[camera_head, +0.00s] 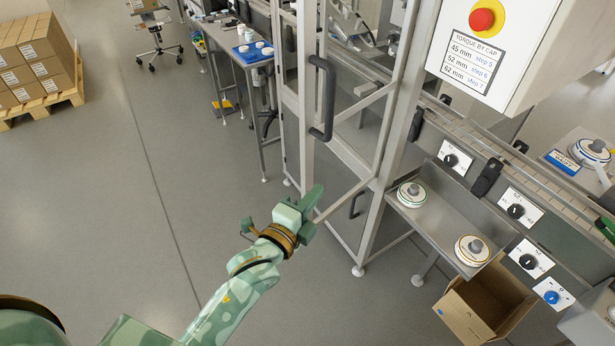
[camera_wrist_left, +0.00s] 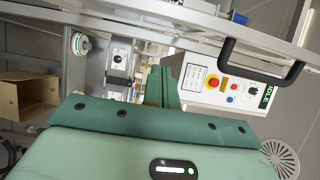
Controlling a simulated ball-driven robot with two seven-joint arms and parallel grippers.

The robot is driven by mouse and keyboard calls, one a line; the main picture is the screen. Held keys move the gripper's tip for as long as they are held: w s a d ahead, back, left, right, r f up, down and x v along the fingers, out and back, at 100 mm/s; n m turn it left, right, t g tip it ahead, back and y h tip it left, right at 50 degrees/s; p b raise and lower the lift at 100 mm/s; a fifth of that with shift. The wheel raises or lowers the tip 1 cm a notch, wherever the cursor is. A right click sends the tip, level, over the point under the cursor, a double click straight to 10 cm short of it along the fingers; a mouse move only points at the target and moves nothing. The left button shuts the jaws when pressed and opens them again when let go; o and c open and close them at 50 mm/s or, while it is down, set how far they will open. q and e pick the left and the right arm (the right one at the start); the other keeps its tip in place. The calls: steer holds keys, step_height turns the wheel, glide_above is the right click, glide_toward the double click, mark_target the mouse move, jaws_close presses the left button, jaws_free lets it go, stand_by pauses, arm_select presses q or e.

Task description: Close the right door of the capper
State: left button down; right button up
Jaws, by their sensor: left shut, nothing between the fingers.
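The capper's door is a grey metal frame (camera_head: 308,155) with a large black handle (camera_head: 322,98) on its upright. Its rails slope away from the machine's corner post (camera_head: 390,130), so the door appears to stand open. My left gripper (camera_head: 314,194) is shut and empty, below the handle and in front of the frame's lower part in the head view. I cannot tell whether it touches the frame. In the left wrist view, the shut fingers (camera_wrist_left: 172,80) point up, and the black handle (camera_wrist_left: 262,65) lies to their right, apart from them. My right gripper is not in view.
A control box (camera_head: 510,45) with a red button is at the upper right. A steel tray (camera_head: 440,222) holds two round cap parts. An open cardboard box (camera_head: 485,305) stands below it. Open grey floor (camera_head: 130,190) lies to the left.

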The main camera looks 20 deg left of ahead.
mark_target(307, 177)
arm_select(q)
steer(key=shift+w+a, duration=0.5)
steer(key=shift+w, duration=0.35)
steer(key=shift+w+a, duration=0.45)
steer(key=shift+w, duration=0.35)
steer(key=shift+w+a, duration=0.5)
steer(key=shift+w, duration=0.35)
steer(key=shift+a, duration=0.1)
